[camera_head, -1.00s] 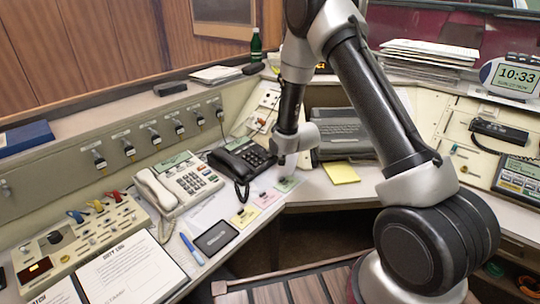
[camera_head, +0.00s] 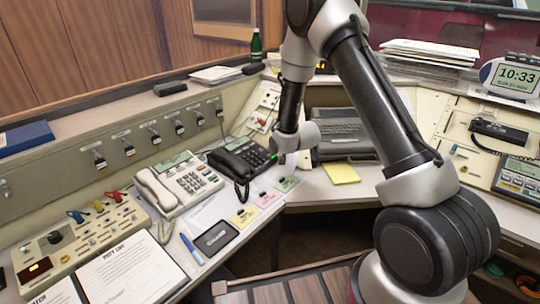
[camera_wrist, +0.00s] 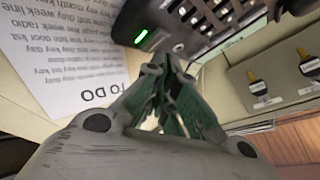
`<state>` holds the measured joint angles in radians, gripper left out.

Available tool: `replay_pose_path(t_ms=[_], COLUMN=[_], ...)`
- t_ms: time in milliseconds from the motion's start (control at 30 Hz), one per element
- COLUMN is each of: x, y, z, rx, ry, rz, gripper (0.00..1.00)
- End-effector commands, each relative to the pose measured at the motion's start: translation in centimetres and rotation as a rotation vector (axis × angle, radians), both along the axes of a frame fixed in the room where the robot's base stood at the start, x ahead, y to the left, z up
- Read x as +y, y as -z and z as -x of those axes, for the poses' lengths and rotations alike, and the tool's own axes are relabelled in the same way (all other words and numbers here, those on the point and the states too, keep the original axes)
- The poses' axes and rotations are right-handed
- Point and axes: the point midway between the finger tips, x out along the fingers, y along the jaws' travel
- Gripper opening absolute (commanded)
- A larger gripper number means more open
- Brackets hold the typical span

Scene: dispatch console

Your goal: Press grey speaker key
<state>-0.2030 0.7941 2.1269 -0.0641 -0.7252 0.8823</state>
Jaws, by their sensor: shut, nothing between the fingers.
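The black desk phone (camera_head: 232,163) with its handset and keypad stands in the middle of the desk. In the wrist view its dark body and pale keys (camera_wrist: 212,14) fill the top, with a glowing green bar (camera_wrist: 141,37) on the near edge. I cannot pick out the grey speaker key for certain; my fingers may hide it. My gripper (camera_head: 277,160) is at the right edge of the black phone. In the wrist view its fingers (camera_wrist: 163,82) are together, empty, and point at the phone; contact is not clear.
A white phone (camera_head: 180,185) stands left of the black one. Coloured notes (camera_head: 266,199) and a small dark device (camera_head: 216,237) lie in front. A grey machine (camera_head: 342,133) stands behind my wrist. A printed to-do sheet (camera_wrist: 70,55) lies beside the phone.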

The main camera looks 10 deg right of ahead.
Motion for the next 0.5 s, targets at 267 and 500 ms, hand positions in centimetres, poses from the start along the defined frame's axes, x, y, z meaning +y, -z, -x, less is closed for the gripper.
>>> replay_pose_path(t_ms=[267, 500], x=[-0.07, -0.11], y=[-0.53, -1.13], z=[0.10, 0.10], rx=[0.001, -0.001], ry=[0.000, 0.000], rz=[0.000, 0.000], gripper=[0.00, 0.00])
